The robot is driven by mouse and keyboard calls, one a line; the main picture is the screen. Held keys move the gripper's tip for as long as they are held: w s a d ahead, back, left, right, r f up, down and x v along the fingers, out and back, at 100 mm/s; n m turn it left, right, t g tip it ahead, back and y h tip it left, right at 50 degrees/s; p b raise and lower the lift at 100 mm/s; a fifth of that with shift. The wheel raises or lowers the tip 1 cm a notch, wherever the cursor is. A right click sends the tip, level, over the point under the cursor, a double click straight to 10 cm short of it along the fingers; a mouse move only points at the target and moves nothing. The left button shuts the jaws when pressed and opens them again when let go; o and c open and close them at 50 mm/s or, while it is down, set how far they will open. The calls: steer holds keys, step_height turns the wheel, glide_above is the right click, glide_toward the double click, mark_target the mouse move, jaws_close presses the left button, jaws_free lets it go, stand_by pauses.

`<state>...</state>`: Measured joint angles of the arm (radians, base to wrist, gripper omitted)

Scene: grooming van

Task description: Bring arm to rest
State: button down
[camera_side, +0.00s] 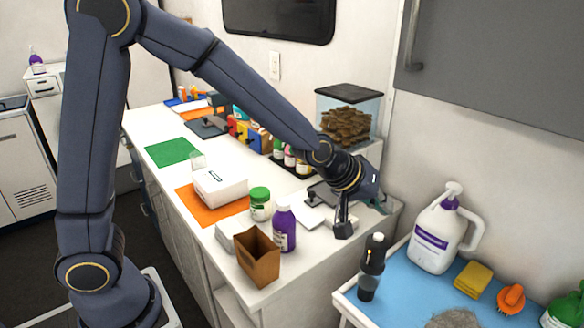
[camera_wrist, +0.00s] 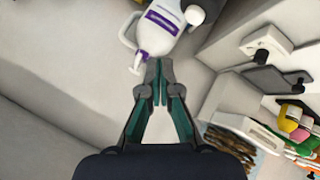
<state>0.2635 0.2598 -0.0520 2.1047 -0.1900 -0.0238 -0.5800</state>
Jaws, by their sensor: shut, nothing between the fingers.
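My gripper (camera_wrist: 158,72) is shut and empty. In the wrist view its teal-lined fingers meet at the tips, with nothing between them. In the side view my gripper (camera_side: 381,206) is partly hidden by my wrist, above the right end of the white counter (camera_side: 222,288). My arm reaches over the counter from the left, and the fingers point away toward the wall side. A white pump jug (camera_side: 432,238) with a purple label stands to the right of the gripper. It also shows beyond the fingertips in the wrist view (camera_wrist: 158,30).
A black device (camera_side: 343,228) stands just below my wrist. A purple bottle (camera_side: 284,230), brown box (camera_side: 257,258), green-lidded jar (camera_side: 260,205) and white box (camera_side: 220,187) stand on the counter. A clear bin (camera_side: 348,115) is behind. A blue-topped cart (camera_side: 400,310) is at right.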

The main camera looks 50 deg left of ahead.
steer(key=shift+r, duration=0.8)
steer(key=shift+a, duration=0.1)
steer(key=s+a+r+t+y, duration=0.1)
steer(key=s+a+r, duration=0.35)
steer(key=r, duration=0.25)
steer(key=s+a+r+t, duration=0.1)
steer(key=s+a+r, duration=0.3)
steer(key=a+r, duration=0.25)
steer(key=s+a+f+m+g+y, duration=0.1)
steer(key=s+a+f+m+g, duration=0.1)
steer(key=s, duration=0.7)
steer(key=s+a+f+m+g, duration=0.2)
steer(key=s+f, duration=0.3)
steer(key=s, duration=0.4)
steer(key=shift+s+f+m+g+y, duration=0.25)
steer(key=shift+m+g+y, duration=0.15)
steer(key=shift+m+g, duration=0.25)
